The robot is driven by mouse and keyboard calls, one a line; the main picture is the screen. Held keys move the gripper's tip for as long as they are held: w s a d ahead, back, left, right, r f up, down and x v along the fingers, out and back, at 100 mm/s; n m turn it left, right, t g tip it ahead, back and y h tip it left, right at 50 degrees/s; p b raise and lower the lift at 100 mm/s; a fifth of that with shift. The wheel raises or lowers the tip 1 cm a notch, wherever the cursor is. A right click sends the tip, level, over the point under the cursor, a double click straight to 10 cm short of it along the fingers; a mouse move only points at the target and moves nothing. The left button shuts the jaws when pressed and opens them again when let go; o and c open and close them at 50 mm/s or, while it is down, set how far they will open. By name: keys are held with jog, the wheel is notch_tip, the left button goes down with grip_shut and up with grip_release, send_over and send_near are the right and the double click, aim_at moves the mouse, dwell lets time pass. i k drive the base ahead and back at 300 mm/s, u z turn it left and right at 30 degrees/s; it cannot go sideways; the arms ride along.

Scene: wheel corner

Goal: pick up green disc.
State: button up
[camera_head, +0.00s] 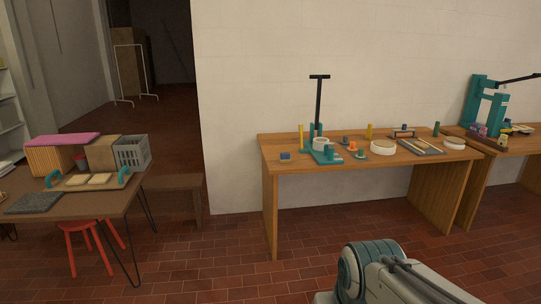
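The wooden table (290,160) stands against the white wall and carries many small objects. A small green piece (361,152) sits on its top near the front edge, on or beside something orange. I cannot tell at this size whether it is the green disc. Several teal pieces (327,154) lie to its left, by a white cup-like ring (320,143). A dark green upright cylinder (436,128) stands towards the right end. Part of my own arm shows at the bottom, well in front of the table. My gripper is not in view.
A white round dish (383,148) and a dark tray (420,147) share the tabletop. A second table with a teal press (484,105) adjoins at right. At left stand a brown table (110,205) and red stool (88,232). Brick floor before the wooden table is clear.

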aim_at(360, 157)
jog(key=i, duration=1.5)
jog(key=z, duration=0.5)
jog(key=i, duration=1.65)
jog(key=z, duration=0.8)
jog(key=i, duration=0.95)
jog(key=z, duration=0.25)
